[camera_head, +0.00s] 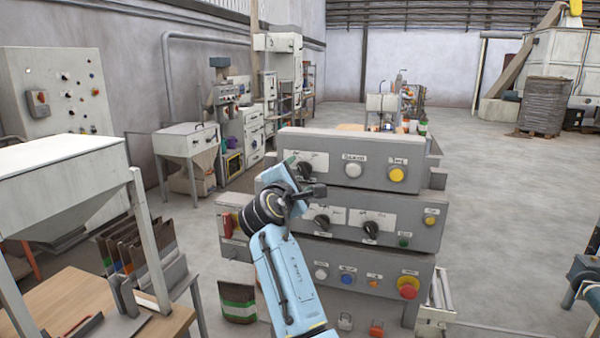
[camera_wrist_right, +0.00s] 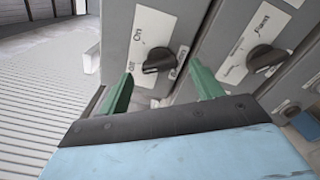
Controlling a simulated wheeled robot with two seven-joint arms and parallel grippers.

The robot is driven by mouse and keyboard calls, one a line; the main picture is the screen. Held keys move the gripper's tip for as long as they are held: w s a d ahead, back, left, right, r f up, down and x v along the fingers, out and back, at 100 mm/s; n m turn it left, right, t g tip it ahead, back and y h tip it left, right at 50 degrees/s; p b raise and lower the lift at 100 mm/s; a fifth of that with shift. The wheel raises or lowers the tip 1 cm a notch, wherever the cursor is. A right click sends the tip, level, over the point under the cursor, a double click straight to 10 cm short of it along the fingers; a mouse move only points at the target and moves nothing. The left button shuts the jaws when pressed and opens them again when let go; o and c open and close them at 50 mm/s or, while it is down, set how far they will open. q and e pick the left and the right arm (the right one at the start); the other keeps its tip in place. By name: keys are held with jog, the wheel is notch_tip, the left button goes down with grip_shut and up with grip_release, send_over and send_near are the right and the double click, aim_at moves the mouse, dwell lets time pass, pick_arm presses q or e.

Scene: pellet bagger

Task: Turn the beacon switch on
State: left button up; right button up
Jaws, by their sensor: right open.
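A black rotary switch (camera_head: 304,170) with a white label sits at the left of the top tier of the grey control panel (camera_head: 330,146). My right gripper (camera_head: 292,162) is right by it, partly hiding it. In the right wrist view, the gripper (camera_wrist_right: 163,73) is open, with its two green fingers apart. A black knob (camera_wrist_right: 158,60), with "On" and "Off" on its label, shows between and just beyond the fingertips. The fingers do not visibly touch it. I cannot read a beacon label for sure. My left gripper is not in view.
A second knob (camera_wrist_right: 265,58) is on the neighbouring tier. The panel also carries a white button (camera_head: 353,170), yellow button (camera_head: 397,174) and red mushroom button (camera_head: 408,287). A wooden table (camera_head: 75,298) stands at left.

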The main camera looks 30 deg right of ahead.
jog(key=shift+x, duration=1.05)
jog(key=c, duration=1)
